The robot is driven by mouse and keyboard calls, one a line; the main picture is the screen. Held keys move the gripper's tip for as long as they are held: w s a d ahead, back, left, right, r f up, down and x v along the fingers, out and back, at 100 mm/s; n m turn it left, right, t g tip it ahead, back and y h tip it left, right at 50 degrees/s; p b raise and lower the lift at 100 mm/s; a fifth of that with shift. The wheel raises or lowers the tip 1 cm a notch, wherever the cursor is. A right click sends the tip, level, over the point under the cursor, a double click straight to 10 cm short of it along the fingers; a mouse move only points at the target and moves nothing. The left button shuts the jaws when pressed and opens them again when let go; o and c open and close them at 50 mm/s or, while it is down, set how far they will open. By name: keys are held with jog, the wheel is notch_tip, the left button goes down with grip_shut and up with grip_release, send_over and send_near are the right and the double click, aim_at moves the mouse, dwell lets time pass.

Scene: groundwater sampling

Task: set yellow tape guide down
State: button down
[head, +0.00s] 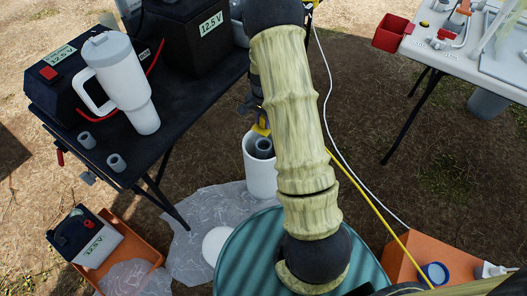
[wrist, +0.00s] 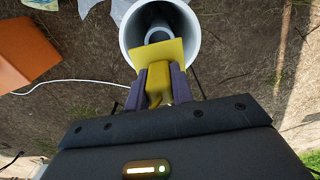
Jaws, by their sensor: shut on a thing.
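The yellow tape guide (wrist: 160,54) is a flat yellow plate with a block behind it. My gripper (wrist: 158,82) is shut on that block, one dark finger on each side. In the wrist view the plate covers part of the near rim of a wide white pipe (wrist: 187,25), which has a narrower grey pipe inside. In the head view the guide (head: 262,129) shows at the back rim of the white pipe (head: 259,177). I cannot tell whether it touches the rim. My arm hides most of the gripper there.
A black table (head: 150,150) at left holds a white tumbler (head: 122,85), batteries and small grey cylinders. A white table (head: 450,55) with a red bin (head: 391,33) stands at upper right. An orange box (head: 430,258) and a white cable lie right of the pipe.

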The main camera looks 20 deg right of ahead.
aim_at(263, 131)
jog(key=shift+f+b, duration=0.9)
jog(key=shift+f, duration=2.25)
jog(key=shift+f+b, duration=0.6)
jog(key=shift+f, duration=1.25)
jog(key=shift+f, duration=0.1)
jog(key=c, duration=1.2)
grip_release()
notch_tip(263, 131, up, 12)
jog(key=p, duration=0.3)
jog(key=shift+p, duration=0.35)
